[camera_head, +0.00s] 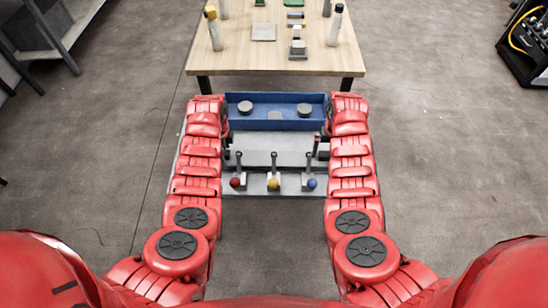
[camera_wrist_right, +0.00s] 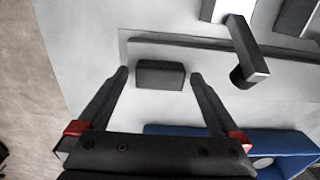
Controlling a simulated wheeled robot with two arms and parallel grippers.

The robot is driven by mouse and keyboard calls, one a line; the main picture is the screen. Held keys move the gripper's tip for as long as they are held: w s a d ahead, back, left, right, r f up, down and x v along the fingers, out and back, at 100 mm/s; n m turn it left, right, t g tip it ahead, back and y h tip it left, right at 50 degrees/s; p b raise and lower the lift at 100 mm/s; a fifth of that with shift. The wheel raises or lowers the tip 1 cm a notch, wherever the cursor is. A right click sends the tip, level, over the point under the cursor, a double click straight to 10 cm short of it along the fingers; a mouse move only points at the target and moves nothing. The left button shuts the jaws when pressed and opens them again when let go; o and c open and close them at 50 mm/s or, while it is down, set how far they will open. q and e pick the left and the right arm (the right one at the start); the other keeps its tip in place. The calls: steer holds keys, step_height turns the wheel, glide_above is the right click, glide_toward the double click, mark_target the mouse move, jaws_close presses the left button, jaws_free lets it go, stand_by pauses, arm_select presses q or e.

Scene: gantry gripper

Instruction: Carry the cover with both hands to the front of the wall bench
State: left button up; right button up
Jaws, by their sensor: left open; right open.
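The cover looks to be the pale grey flat piece (camera_head: 265,158) lying between my two forearms in the head view, in front of a blue tray. In the right wrist view, a dark block-like handle (camera_wrist_right: 160,75) sits on a pale grey plate (camera_wrist_right: 280,82). My right gripper (camera_wrist_right: 159,77) is open, with one finger on each side of this handle and a gap on both sides. My right gripper shows only in part in the head view (camera_head: 317,147). My left gripper (camera_head: 228,152) is mostly hidden under its forearm, at the cover's left end.
The blue tray (camera_head: 260,125) holds several round grey pieces. Levers with red (camera_head: 235,182), yellow (camera_head: 273,184) and blue (camera_head: 312,183) knobs stand on the near side. A wooden table (camera_head: 340,66) with bottles and small parts is behind.

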stand_by(0.3)
arm_select(q)
jaws_close()
arm_select(e)
jaws_close()
